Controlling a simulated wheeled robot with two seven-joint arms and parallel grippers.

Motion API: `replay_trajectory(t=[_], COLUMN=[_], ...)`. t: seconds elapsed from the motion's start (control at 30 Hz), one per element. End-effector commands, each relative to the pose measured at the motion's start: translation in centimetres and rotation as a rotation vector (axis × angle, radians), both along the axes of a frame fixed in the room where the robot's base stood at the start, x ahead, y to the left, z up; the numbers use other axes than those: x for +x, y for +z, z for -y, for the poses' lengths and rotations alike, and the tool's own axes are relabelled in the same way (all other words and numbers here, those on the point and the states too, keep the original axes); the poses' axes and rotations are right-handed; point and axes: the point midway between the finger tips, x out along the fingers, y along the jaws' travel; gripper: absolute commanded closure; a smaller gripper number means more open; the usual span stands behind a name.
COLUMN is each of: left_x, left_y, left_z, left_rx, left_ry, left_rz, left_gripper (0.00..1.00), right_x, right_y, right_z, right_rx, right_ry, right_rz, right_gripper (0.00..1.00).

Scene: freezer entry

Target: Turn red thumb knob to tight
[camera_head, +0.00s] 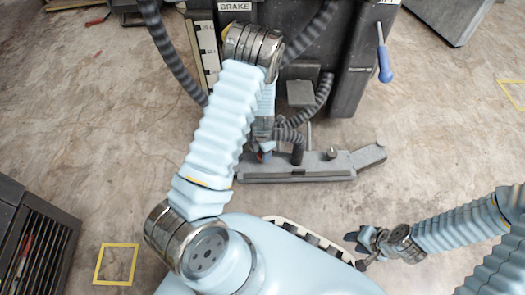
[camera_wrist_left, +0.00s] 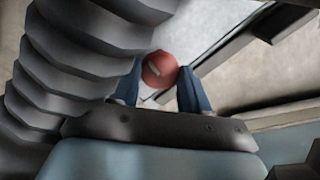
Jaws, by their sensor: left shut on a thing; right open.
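The red thumb knob (camera_wrist_left: 158,68) is round, with a short pale mark on its face. In the left wrist view it sits between the two blue fingers of my left gripper (camera_wrist_left: 159,82), which is shut on it. In the head view only a small bit of red (camera_head: 261,157) shows below my left arm, at the grey base bar (camera_head: 300,176) of the machine. My left gripper is mostly hidden there by its own arm and hoses. My right gripper (camera_head: 355,246) is open and empty at lower right, away from the knob.
The dark machine (camera_head: 352,75) with a "BRAKE" label stands behind. A blue-handled tool (camera_head: 384,66) hangs on its right side. Ribbed dark hoses (camera_head: 316,103) run close to my left wrist. A slatted dark box (camera_head: 32,245) is at lower left. The floor at right is clear.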

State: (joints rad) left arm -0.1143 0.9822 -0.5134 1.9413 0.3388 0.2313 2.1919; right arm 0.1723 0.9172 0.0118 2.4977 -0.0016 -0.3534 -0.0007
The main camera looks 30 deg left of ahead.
Motion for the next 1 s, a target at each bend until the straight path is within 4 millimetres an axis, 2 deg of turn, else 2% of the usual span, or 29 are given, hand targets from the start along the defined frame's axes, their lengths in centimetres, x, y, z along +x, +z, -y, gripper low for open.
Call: replay_trajectory(t=[1.0], left_x=[0.0], left_y=[0.0], left_z=[0.0], left_rx=[0.000], left_ry=[-0.961], left_rz=[0.000], left_gripper=[0.84], right_x=[-0.1], right_y=[1.3], right_z=[0.0], right_rx=[0.001], right_ry=[0.002], right_rz=[-0.003], right_gripper=[0.57])
